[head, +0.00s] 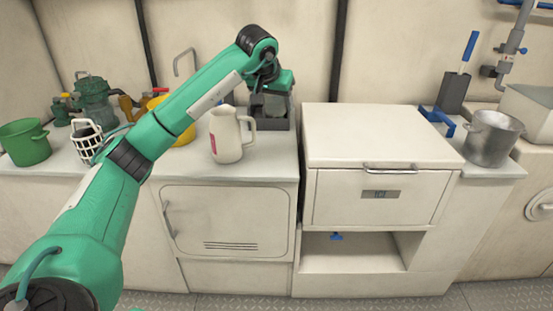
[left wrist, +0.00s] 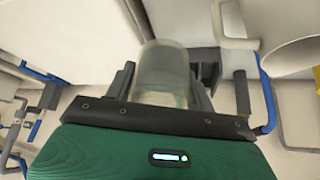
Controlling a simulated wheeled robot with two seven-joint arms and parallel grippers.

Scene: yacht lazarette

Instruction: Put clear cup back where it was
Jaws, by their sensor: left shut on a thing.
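The clear cup (left wrist: 164,68) is translucent and sits between the two dark fingers of my left gripper (left wrist: 165,85) in the left wrist view. In the head view, my left gripper (head: 274,97) points down at the back of the counter, over a dark grey open box (head: 282,125) just right of the white pitcher. The cup (head: 275,106) shows only in part below the gripper there. I cannot tell whether its base touches the box. My right gripper is out of view.
The white pitcher (head: 226,135) stands close left of the gripper, its handle toward the box. A white raised cabinet (head: 380,135) stands to the right. Green pot (head: 25,142), white basket (head: 88,142) and steel pot (head: 491,138) stand further off.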

